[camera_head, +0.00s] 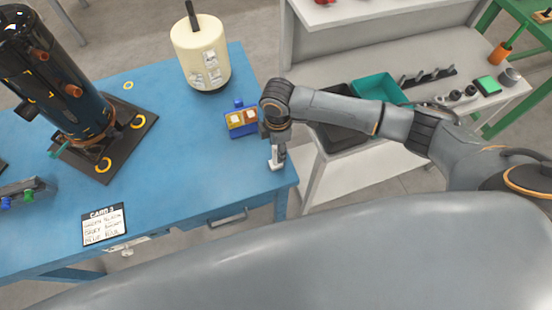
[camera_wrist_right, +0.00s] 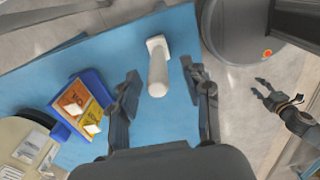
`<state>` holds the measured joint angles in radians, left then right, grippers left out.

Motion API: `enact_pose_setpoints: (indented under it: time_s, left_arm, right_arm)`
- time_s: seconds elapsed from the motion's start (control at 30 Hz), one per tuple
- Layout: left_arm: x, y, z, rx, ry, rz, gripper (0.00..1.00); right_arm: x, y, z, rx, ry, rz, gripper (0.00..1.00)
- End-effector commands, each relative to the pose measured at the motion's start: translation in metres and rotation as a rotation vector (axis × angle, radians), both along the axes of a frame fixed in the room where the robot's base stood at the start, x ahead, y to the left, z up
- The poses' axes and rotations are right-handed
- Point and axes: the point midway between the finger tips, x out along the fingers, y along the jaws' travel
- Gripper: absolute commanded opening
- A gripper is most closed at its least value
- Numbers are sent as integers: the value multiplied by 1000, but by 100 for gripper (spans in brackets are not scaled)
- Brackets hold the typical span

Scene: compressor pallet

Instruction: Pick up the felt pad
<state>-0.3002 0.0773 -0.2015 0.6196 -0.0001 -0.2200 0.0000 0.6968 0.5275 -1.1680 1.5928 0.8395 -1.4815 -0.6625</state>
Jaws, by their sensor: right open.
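I cannot single out a felt pad for certain. A white T-shaped piece with a round stem (camera_wrist_right: 158,70) lies or stands near the blue table's edge; it shows in the head view as a pale shape (camera_head: 276,165) under my right gripper (camera_head: 278,150). In the right wrist view my right gripper (camera_wrist_right: 160,78) is open, its fingers on either side of the stem with gaps visible. A blue bin (camera_head: 241,122) with orange and yellow parts holds small white pieces; it also shows in the wrist view (camera_wrist_right: 95,78). My left gripper (camera_wrist_right: 278,97) appears small at the wrist view's right.
The blue table (camera_head: 175,175) has free room in its middle. A cream cylinder (camera_head: 200,48) stands behind the bin. A dark tank (camera_head: 52,75) stands on a black base at left. A card (camera_head: 104,225) lies in front. A white bench (camera_head: 440,110) with trays stands right.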

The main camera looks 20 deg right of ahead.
Motion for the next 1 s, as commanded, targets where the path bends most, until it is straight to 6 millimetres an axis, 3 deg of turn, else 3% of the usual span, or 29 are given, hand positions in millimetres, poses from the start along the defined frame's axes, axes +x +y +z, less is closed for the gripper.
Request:
enact_pose_setpoints:
  time_s: [0.3,0.6,0.63,0.87,1.0]
  left_arm:
    - [0,3,11,3,-1,1,44]
    - [1,4,11,4,-1,1,44]
    - [1,4,11,4,-1,1,44]
    - [1,3,11,4,-1,1,44]
    - [1,3,11,4,-1,1,44]
  right_arm:
    - [3,2,-42,-1,3,0,48]
    - [3,2,-49,0,1,1,48]
    - [3,2,-49,0,1,1,46]
    - [3,2,-48,0,1,0,0]
    - [3,2,-48,0,0,0,0]
